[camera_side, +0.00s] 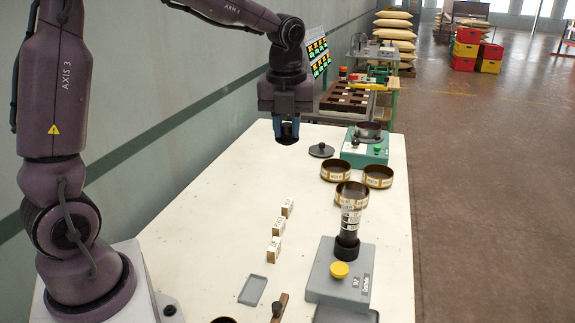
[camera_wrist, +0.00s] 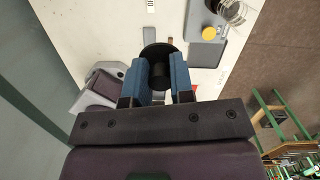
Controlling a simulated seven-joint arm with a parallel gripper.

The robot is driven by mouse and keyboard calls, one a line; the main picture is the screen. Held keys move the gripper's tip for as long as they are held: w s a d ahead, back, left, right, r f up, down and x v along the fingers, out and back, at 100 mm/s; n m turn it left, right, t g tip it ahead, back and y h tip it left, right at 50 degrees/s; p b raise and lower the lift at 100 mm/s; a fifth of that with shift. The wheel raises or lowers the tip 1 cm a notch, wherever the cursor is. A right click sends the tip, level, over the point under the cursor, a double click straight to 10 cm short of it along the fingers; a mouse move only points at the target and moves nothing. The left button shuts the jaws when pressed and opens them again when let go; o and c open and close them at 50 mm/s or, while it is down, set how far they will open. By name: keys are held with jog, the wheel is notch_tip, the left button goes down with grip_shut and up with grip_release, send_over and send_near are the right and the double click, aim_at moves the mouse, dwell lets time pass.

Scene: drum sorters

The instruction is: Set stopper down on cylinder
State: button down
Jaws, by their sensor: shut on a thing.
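My gripper (camera_side: 287,132) is at the upper middle of the side view, above the far part of the table. Its blue fingers, which also show in the wrist view (camera_wrist: 160,82), are shut on the stopper, a black round disc with a short knob (camera_wrist: 158,52). In the side view the stopper (camera_side: 287,141) is a small dark shape under the fingers. The cylinder (camera_side: 350,215), upright and seemingly clear with labelled pieces inside, stands on a grey base with a yellow button (camera_side: 340,269). Its clear rim shows in the wrist view (camera_wrist: 231,12). The stopper is well apart from it.
Several labelled brass rings (camera_side: 378,177) lie behind the cylinder. A dark lid (camera_side: 321,150) lies on the table near a green device (camera_side: 366,147). Small white blocks (camera_side: 277,227) stand left of the cylinder. The table's left half (camera_side: 210,215) is mostly clear.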

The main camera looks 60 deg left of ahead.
aim_at(289, 124)
jog(key=r, duration=0.4)
jog(key=shift+w+d, duration=0.1)
jog(key=shift+w, duration=0.1)
jog(key=w+d+f, duration=0.1)
jog(key=w+d, duration=0.7)
jog(key=w, duration=0.2)
jog(key=shift+g+h, duration=0.3)
jog(key=shift+h, duration=0.1)
notch_tip(289, 124, down, 4)
jog(key=shift+w+d+f, duration=0.1)
jog(key=shift+d+f, duration=0.05)
jog(key=shift+f, duration=0.1)
jog(key=shift+f, duration=2.9)
jog(key=shift+f, duration=0.95)
